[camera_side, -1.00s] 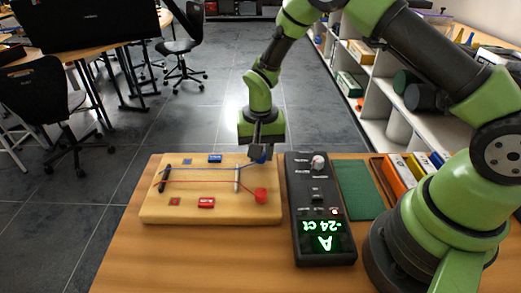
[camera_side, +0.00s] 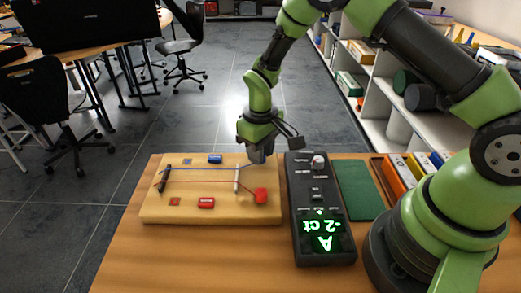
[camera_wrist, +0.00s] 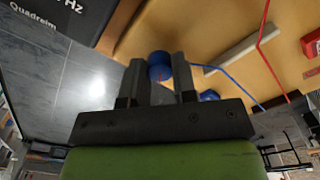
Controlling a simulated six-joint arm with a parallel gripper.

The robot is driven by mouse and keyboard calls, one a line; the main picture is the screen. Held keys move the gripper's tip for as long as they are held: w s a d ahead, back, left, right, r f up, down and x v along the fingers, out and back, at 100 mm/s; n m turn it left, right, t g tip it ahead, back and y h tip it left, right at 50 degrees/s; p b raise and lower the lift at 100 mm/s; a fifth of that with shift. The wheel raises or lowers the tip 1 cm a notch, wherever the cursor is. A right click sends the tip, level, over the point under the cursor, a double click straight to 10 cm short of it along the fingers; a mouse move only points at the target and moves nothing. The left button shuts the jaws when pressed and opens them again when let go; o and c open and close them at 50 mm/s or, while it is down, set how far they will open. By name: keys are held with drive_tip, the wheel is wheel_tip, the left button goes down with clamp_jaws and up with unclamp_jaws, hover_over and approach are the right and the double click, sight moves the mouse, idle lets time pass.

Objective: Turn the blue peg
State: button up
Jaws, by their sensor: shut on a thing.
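The blue peg (camera_wrist: 158,62) sits between the two fingers of my gripper (camera_wrist: 160,78) in the wrist view. My gripper is shut on it, at the back right corner of the wooden board (camera_side: 215,215). In the side view my gripper (camera_side: 256,156) hides the peg, and my wrist is tilted. A blue string (camera_wrist: 225,74) runs from the peg across the pale bridge (camera_wrist: 245,48). The dark tuner box (camera_side: 305,190) stands right of the board. Its upside-down green display (camera_side: 321,242) reads "A -2 ct", and a small green light shows above it.
A red peg (camera_side: 261,195) with a red string stands at the board's front right. A blue block (camera_side: 215,158) and a red block (camera_side: 206,202) sit on the board.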

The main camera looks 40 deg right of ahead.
drive_tip(key=shift+n, duration=0.4)
drive_tip(key=o, duration=0.9)
drive_tip(key=shift+r, duration=0.1)
wheel_tip(320, 180, up, 10)
drive_tip(key=shift+f, duration=0.1)
